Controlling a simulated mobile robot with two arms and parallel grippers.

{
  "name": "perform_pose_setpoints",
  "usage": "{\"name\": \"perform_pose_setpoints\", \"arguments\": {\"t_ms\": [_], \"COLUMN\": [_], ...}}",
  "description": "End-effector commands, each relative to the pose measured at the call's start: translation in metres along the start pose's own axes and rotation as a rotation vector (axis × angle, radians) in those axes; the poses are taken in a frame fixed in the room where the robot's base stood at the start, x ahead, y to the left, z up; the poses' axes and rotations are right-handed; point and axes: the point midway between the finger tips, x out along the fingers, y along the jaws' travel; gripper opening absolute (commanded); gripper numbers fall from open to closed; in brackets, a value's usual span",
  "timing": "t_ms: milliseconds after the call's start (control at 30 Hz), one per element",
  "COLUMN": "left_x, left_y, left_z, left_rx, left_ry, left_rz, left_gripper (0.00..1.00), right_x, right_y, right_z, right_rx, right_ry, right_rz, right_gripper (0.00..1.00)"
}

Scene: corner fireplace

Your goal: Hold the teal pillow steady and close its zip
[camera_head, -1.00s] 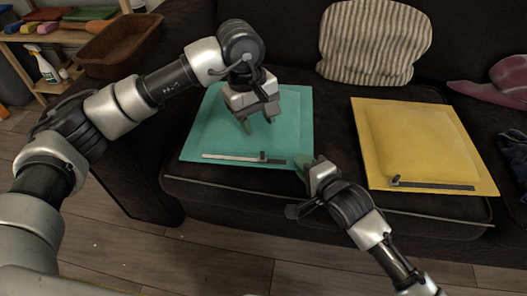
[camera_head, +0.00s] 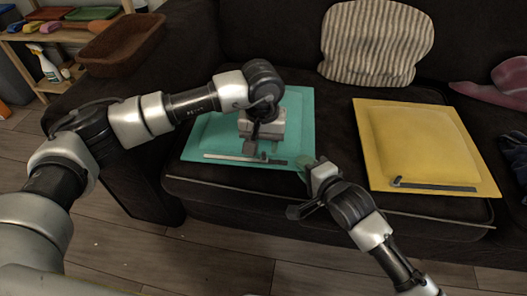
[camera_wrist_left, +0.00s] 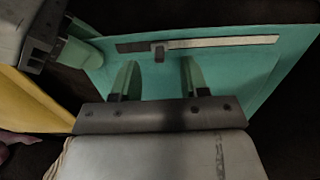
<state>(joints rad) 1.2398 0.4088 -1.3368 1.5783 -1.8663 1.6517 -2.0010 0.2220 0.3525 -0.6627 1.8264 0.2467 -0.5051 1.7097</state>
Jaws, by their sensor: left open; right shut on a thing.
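The teal pillow (camera_head: 205,136) lies flat on the sofa. Its zip (camera_head: 225,156) runs along the near edge, pale on the left and dark on the right; it also shows in the left wrist view (camera_wrist_left: 225,41). The dark zip slider (camera_wrist_left: 158,51) sits partway along, where pale meets dark. My left gripper (camera_head: 262,152) is open above the near part of the pillow, its fingertips (camera_wrist_left: 158,66) spread to either side of the slider and just short of it. My right gripper (camera_head: 306,163) is shut on the pillow's near right corner.
A yellow pillow (camera_head: 410,145) with its own zip lies to the right. A striped cushion (camera_head: 375,45) leans on the sofa back (camera_head: 275,45). A brown basket (camera_head: 122,46) and a spray bottle (camera_head: 45,65) are at the far left. Bare sofa seat separates the two pillows.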

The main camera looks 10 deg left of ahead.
Motion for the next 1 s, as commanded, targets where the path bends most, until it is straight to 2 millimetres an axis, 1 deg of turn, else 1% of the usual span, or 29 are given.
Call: {"name": "perform_pose_setpoints", "arguments": {"t_ms": [33, 100, 233, 367, 600, 900, 1000], "left_x": [0.01, 0.019, 0.031, 0.036, 0.036, 0.036, 0.036], "left_y": [0.0, 0.0, 0.0, 0.001, 0.0, 0.0, 0.0], "left_z": [0.001, 0.001, 0.0, 0.0, 0.0, 0.0, 0.0], "left_rx": [0.0, 0.001, 0.001, 0.0, 0.0, 0.0, 0.0], "left_ry": [-0.003, -0.002, 0.0, 0.001, 0.001, 0.001, 0.001], "left_rz": [-0.001, 0.001, 0.0, 0.001, 0.001, 0.001, 0.001], "left_gripper": [0.45, 0.45, 0.45, 0.45, 0.45, 0.0, 0.0], "right_x": [0.0, 0.0, 0.0, 0.0, 0.0, 0.0, 0.0], "right_y": [0.005, 0.005, 0.005, 0.005, 0.004, 0.004, 0.004], "right_z": [0.0, 0.0, 0.0, 0.0, 0.0, -0.001, -0.001], "right_rx": [-0.006, -0.006, -0.005, -0.005, -0.005, -0.005, -0.005], "right_ry": [0.002, 0.002, 0.002, 0.002, 0.002, 0.002, 0.002], "right_rz": [0.014, 0.014, 0.013, 0.013, 0.012, 0.012, 0.012], "right_gripper": [0.0, 0.0, 0.0, 0.0, 0.0, 0.0, 0.0]}}
